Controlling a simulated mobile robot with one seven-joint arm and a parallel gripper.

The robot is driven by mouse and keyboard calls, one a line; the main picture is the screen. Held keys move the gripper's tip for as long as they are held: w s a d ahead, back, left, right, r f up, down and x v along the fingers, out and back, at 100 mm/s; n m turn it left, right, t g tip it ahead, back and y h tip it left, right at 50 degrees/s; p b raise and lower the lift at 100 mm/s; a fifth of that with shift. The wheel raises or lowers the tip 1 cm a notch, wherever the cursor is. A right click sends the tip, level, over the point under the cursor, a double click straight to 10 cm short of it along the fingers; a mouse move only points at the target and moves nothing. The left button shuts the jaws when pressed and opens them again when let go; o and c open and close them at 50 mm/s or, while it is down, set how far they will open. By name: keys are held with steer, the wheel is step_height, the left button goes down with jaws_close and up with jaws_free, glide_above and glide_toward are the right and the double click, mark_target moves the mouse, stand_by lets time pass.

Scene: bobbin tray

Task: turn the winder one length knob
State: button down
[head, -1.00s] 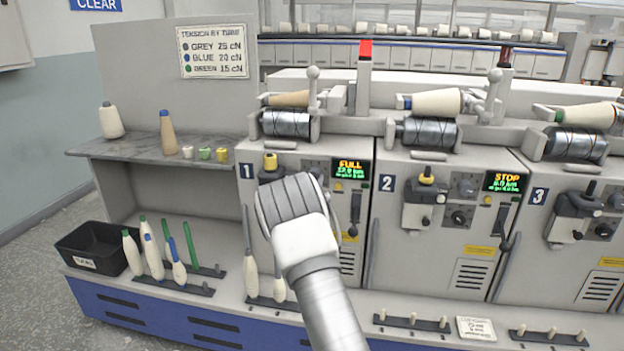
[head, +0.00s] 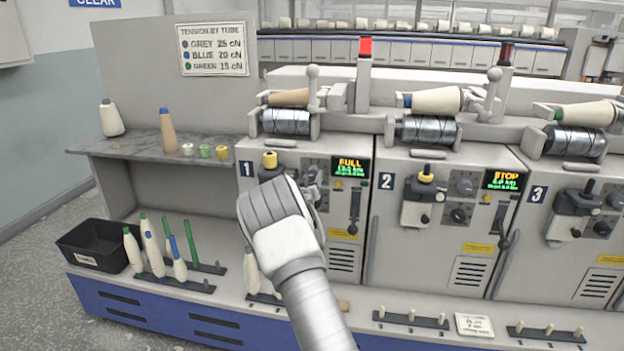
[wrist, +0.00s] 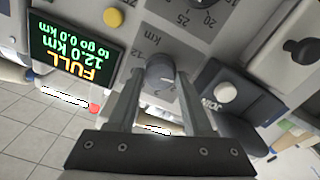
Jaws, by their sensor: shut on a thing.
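Winder one (head: 340,225) has a lit display (head: 350,167) with FULL in yellow. In the wrist view the display (wrist: 72,47) appears upside down and reads 12.0 km, to go 0.0 km. The length knob (wrist: 160,70), a grey round knob on a scale marked 12 and km, sits between my fingertips. My gripper (wrist: 163,88) is shut on it, with one finger on each side. In the head view my gripper (head: 275,215) covers the lower front of winder one and hides the length knob.
Above the held knob in the wrist view is another dial (wrist: 200,3) marked 20 and 25. Winder two (head: 430,230) stands to the right.

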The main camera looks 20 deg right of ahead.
steer(key=shift+c, duration=1.6)
jaws_free()
steer(key=p+v, duration=0.2)
steer(key=v, duration=1.5)
steer(key=shift+s+p, duration=0.2)
steer(key=shift+p, duration=0.15)
steer(key=shift+a, duration=0.15)
